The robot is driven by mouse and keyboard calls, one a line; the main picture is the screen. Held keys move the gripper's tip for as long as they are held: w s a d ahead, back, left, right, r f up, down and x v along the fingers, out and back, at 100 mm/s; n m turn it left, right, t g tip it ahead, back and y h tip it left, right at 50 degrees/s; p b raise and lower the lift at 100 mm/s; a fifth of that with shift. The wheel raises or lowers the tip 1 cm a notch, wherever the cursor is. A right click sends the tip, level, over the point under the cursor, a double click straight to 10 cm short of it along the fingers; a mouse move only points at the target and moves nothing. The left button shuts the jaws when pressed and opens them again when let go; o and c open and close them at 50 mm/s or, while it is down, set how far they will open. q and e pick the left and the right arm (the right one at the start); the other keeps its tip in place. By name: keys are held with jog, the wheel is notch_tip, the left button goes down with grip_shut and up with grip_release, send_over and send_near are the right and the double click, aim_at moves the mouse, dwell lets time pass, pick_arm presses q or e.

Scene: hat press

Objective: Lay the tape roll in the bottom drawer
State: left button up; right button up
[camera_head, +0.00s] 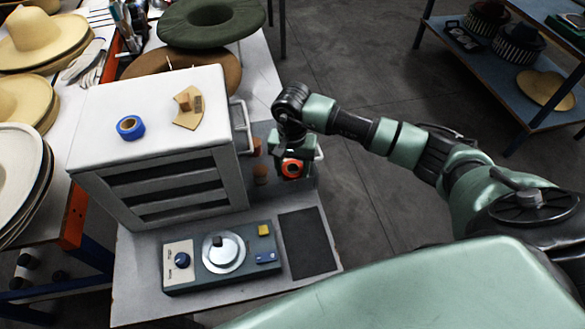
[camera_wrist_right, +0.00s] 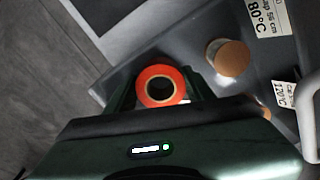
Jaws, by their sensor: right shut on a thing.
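My right gripper (camera_head: 292,174) is shut on an orange-red tape roll (camera_head: 292,168), holding it beside the white cabinet. In the right wrist view the tape roll (camera_wrist_right: 160,73) sits between the fingertips (camera_wrist_right: 160,92), its round opening facing the camera. Below it is a pulled-out grey drawer (camera_head: 266,132), low on the cabinet's right side; it also shows in the wrist view (camera_wrist_right: 190,38). The tape is above the drawer, apart from its floor as far as I can tell. The gripper hides part of the drawer. My left gripper is not in view.
A white handle (camera_head: 241,125) juts from the cabinet (camera_head: 150,95) above the drawer. Blue tape (camera_head: 130,127) lies on top. A control panel (camera_head: 221,256) and dark mat (camera_head: 307,243) lie in front.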

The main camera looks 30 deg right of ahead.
dwell(1.2)
jog(key=shift+f+b, duration=0.35)
jog(key=shift+b, duration=0.5)
jog(key=o, duration=1.4)
jog(key=shift+o, duration=0.2)
jog(key=shift+r, duration=0.1)
jog(key=shift+r+p, duration=2.2)
jog(key=shift+r, duration=2)
